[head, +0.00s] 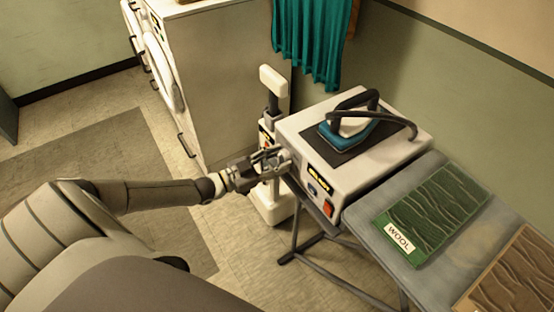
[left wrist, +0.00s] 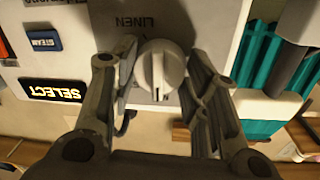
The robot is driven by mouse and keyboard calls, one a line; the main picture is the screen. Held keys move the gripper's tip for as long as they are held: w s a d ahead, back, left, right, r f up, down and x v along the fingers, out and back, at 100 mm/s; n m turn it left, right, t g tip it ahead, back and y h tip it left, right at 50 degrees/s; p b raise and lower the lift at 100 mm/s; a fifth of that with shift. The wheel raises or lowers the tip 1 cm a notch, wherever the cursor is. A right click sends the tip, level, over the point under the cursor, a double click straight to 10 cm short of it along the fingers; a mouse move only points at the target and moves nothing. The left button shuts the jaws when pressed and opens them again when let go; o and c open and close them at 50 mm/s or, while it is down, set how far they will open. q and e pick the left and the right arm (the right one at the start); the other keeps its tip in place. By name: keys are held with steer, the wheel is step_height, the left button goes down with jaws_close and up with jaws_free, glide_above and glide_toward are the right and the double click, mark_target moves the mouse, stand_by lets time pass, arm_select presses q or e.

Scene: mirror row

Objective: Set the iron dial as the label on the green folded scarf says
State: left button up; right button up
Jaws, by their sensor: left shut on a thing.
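The green folded scarf (head: 446,206) lies on the grey board, with a white label (head: 399,240) reading WOOL. The iron's white station (head: 293,125) stands beside it, with the teal iron (head: 348,132) on top. My left gripper (head: 279,160) is at the station's front panel, shut on the dial. In the left wrist view the white round dial (left wrist: 159,70) is between the fingers of my left gripper (left wrist: 158,78). A dark mark on the dial points down in the picture. LINEN is printed above it; other lettering is mostly hidden by the fingers. My right gripper is out of view.
The panel also has a blue STEAM button (left wrist: 40,44), a lit SELECT sign (left wrist: 51,90) and an orange switch (head: 328,210). A brown folded cloth (head: 515,277) lies at the right. A white cabinet (head: 225,75) and teal cloth (head: 310,35) are behind.

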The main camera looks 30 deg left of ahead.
arm_select(q)
steer(key=m+y+p, duration=0.1)
steer(key=m, duration=0.8)
steer(key=m+p, duration=0.1)
steer(key=m, duration=0.8)
steer(key=shift+d+y, duration=0.15)
steer(key=shift+y, duration=0.25)
steer(key=shift+s+m, duration=0.1)
steer(key=shift+m, duration=0.3)
steer(key=o, duration=1)
steer(key=shift+r, duration=0.1)
steer(key=shift+o, duration=0.2)
